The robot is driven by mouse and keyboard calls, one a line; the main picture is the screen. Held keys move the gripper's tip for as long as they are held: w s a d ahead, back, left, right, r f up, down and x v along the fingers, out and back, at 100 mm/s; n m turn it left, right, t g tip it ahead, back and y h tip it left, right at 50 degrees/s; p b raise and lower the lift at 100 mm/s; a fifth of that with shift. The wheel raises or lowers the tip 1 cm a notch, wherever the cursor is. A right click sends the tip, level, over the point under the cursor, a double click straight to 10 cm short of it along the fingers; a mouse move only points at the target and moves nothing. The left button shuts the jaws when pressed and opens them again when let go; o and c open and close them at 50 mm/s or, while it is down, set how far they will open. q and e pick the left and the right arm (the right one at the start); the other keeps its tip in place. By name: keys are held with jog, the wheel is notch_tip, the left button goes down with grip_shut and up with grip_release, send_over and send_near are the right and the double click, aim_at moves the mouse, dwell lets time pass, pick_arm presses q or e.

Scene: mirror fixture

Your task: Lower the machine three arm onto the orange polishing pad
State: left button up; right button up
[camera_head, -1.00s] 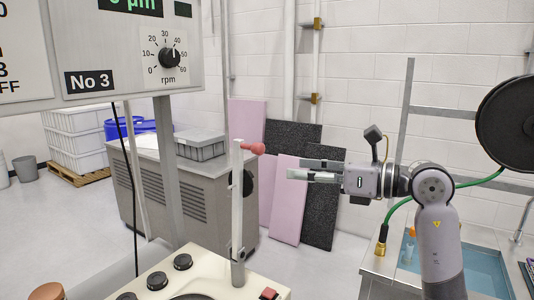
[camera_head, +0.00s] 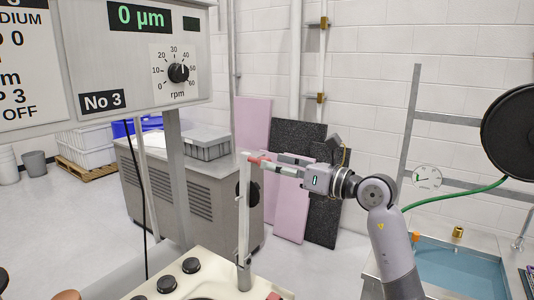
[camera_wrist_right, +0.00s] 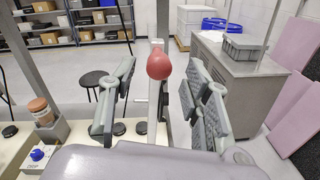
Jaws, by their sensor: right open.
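The machine three arm (camera_head: 243,215) is a pale upright bar on the cream machine top, with a red knob (camera_head: 257,159) at its upper end. It stands raised, near vertical. My right gripper (camera_head: 272,164) reaches in from the right with its fingertips at the knob. In the right wrist view the red knob (camera_wrist_right: 160,65) sits between the two spread grey fingers (camera_wrist_right: 161,90), with gaps on both sides. The gripper is open. The orange polishing pad cannot be made out; only a dark edge shows at the bottom of the head view. My left gripper is not in view.
The No 3 control panel (camera_head: 150,50) reads 0 µm and hangs at upper left on a grey post (camera_head: 174,180). Black knobs (camera_head: 191,265) sit on the machine top. A grey cabinet (camera_head: 190,190) stands behind. A blue-water sink (camera_head: 455,272) is at lower right.

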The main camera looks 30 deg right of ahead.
jog(key=shift+p+x, duration=0.45)
jog(key=shift+x, duration=1.35)
jog(key=shift+c, duration=0.5)
